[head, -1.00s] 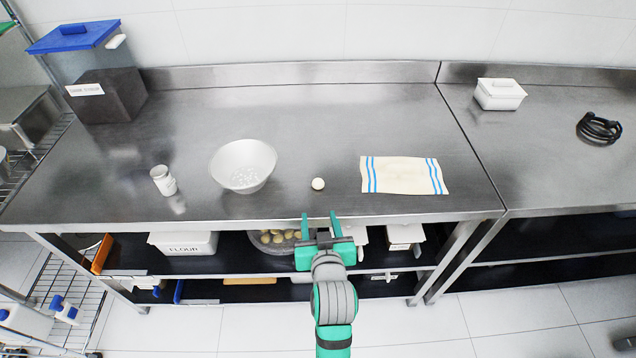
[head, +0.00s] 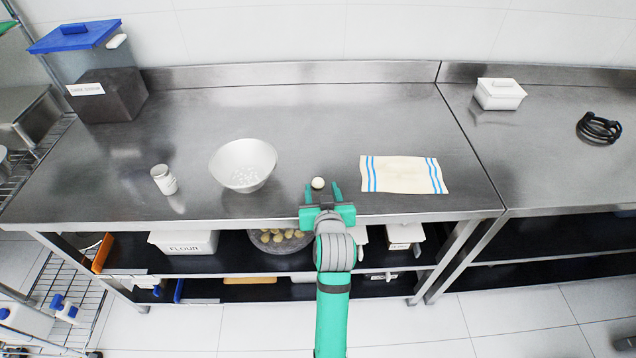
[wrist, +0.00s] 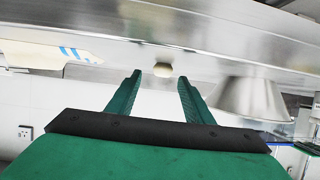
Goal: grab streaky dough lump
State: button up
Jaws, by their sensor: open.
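The dough lump (head: 318,183) is a small, pale, round ball on the steel worktop, between the metal bowl and the striped cloth. Streaks on it are too small to make out. My gripper (head: 322,187) is open, with its two green fingers pointing at the lump from the worktop's front side. In the head view the lump shows between the fingertips. In the wrist view the lump (wrist: 162,69) appears just beyond the open fingertips (wrist: 160,75), and nothing is held. I cannot tell whether either finger touches it.
A metal bowl (head: 243,166) and a white jar (head: 164,180) stand to the left on the worktop (head: 300,120). A cream cloth with blue stripes (head: 404,175) lies to the right.

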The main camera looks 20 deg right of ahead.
aim_at(319, 184)
jog(key=x, duration=0.3)
jog(key=shift+w+a, duration=0.25)
jog(key=shift+w, duration=0.1)
jog(key=shift+w+d+f, duration=0.15)
jog(key=shift+d, duration=0.15)
jog(key=shift+a, duration=0.25)
jog(key=shift+c, duration=0.9)
jog(key=shift+a, duration=0.1)
jog(key=c, duration=0.9)
jog(key=shift+c, duration=0.2)
